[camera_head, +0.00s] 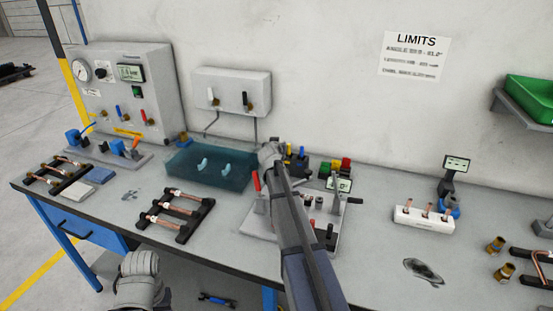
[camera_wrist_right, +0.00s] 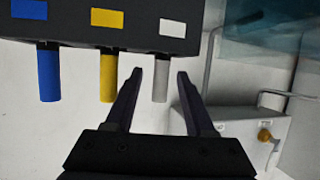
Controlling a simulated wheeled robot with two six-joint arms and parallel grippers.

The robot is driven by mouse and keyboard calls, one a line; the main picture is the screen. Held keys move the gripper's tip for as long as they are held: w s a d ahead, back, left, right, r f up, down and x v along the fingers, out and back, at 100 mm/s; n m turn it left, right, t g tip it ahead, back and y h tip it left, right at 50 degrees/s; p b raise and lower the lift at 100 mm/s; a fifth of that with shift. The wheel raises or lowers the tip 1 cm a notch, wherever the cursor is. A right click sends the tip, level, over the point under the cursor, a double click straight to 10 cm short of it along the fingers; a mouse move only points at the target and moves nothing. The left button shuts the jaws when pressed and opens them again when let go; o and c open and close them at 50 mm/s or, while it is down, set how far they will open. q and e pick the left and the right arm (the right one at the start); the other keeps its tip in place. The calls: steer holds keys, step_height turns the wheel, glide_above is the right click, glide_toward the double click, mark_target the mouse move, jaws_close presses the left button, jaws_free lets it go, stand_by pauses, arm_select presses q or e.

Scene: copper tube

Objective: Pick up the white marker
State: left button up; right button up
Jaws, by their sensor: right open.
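The white marker (camera_wrist_right: 160,84) stands in a dark holder (camera_wrist_right: 98,30) with a white label beside its socket; the wrist picture appears upside down. My right gripper (camera_wrist_right: 160,73) is open. Its fingertips lie on either side of the white marker in the wrist view, with gaps showing; I cannot tell how deep the marker sits between them. In the head view the holder (camera_head: 297,168) is on the bench just right of my right wrist, which hides the white marker and fingertips. A grey part of my left arm shows at lower left; its gripper is out of view.
The yellow marker (camera_wrist_right: 107,78) stands close beside the left finger, and the blue marker (camera_wrist_right: 48,75) is farther left. A teal tray (camera_head: 208,176) is left of my right wrist. A fixture with a red-handled clamp (camera_head: 256,183) stands near my right forearm.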

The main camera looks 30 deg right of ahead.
steer(key=shift+x, duration=0.95)
jaws_close()
